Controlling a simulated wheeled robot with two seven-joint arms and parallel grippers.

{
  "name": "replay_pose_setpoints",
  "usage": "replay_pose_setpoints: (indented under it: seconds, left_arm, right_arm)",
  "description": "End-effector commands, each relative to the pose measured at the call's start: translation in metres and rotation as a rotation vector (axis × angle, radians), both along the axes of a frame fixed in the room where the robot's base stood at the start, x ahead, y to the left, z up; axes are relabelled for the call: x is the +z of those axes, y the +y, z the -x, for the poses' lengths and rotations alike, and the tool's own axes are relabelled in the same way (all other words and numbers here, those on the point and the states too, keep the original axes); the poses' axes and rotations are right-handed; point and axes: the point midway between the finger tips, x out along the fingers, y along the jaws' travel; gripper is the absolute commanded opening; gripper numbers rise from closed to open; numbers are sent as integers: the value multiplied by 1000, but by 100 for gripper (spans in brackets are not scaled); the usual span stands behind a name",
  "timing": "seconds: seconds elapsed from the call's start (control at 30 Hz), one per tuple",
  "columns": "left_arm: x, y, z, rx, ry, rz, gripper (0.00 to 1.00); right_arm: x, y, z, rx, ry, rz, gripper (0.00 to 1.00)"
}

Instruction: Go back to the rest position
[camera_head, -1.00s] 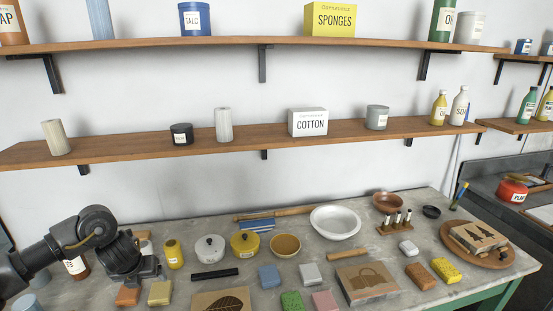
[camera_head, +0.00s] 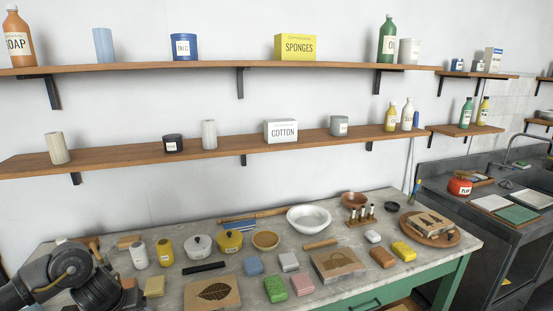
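My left arm comes in at the lower left of the head view, low over the left end of the grey stone-topped table (camera_head: 345,285). Its gripper fingers are not clearly visible; the dark wrist fills that corner and the frame's lower edge cuts it off. My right arm and gripper do not show. I see nothing held.
The table holds several blocks, a leaf-print board (camera_head: 212,292), lidded pots (camera_head: 199,247), a white bowl (camera_head: 309,218) and a round wooden board (camera_head: 452,238). Two wooden shelves (camera_head: 230,146) run along the wall above. A dark sink counter (camera_head: 525,238) stands right.

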Motion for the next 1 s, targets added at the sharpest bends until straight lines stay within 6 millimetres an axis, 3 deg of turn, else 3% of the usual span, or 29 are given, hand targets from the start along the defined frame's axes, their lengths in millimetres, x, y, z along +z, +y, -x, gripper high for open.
replay_pose_setpoints:
  seconds: [0.27,0.43,0.57,0.7,0.8,1.0]
  left_arm:
    - [-28,-68,3,37,-72,141,81]
    - [-48,-134,15,125,-132,314,81]
    - [-60,-192,37,285,-170,514,81]
    - [-62,-239,77,639,-178,788,81]
    - [-64,-245,111,975,-155,942,81]
    - [-77,-220,176,1565,-102,1061,81]
  right_arm:
    - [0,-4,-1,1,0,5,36]
    - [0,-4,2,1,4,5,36]
    - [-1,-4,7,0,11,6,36]
    - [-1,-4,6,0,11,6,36]
    - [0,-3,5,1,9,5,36]
    - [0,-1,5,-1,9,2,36]
